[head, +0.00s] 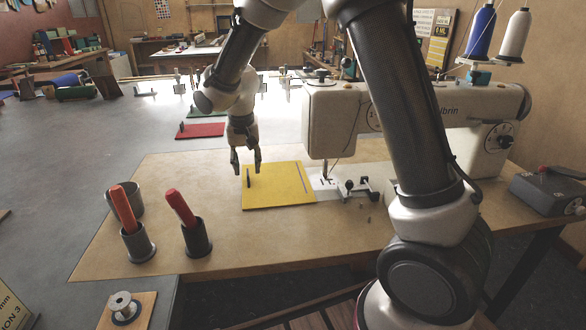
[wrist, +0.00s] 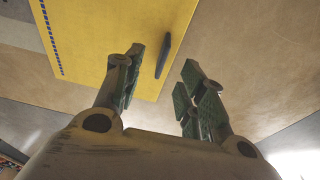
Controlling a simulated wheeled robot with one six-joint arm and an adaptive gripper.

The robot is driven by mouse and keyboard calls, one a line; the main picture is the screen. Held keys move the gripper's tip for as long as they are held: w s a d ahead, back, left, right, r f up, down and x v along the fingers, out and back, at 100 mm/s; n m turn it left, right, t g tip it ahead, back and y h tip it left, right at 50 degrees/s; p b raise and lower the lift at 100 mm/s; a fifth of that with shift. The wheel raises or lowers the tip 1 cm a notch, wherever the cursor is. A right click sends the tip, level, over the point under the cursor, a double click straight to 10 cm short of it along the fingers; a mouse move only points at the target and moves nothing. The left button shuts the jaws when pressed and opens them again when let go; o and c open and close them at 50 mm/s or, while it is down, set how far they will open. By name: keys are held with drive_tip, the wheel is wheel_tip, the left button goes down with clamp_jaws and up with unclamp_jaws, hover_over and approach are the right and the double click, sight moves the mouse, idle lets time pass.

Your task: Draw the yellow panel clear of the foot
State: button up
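The yellow panel (head: 280,190) lies flat on the sewing table, its right side reaching the metal plate (head: 326,184) below the sewing machine's head. A dark upright handle (head: 249,177) stands near the panel's left edge. In the wrist view the panel (wrist: 110,35) fills the upper left and the dark handle (wrist: 162,56) shows beyond the fingertips, between their lines. My gripper (head: 246,168) is open and empty, above and near the handle, with its fingers apart; it also shows in the wrist view (wrist: 163,75). Whether the panel's right edge lies under the foot is too small to tell.
The sewing machine (head: 335,115) stands right of the panel, with a small metal fixture (head: 357,188) in front. Two grey cups with red-handled tools (head: 197,235) (head: 138,240) and an empty cup (head: 126,200) stand at the left. The tabletop (head: 200,180) between is clear.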

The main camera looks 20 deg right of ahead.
wheel_tip(320, 180, up, 12)
drive_tip(key=s, duration=0.2)
drive_tip(key=s+d+r+n+t, duration=0.1)
drive_tip(key=s+d+r, duration=0.1)
drive_tip(key=s+d, duration=0.9)
drive_tip(key=s+d+r+n+t, duration=0.1)
drive_tip(key=s+d+r, duration=0.1)
drive_tip(key=s+d, duration=1)
drive_tip(key=s, duration=0.6)
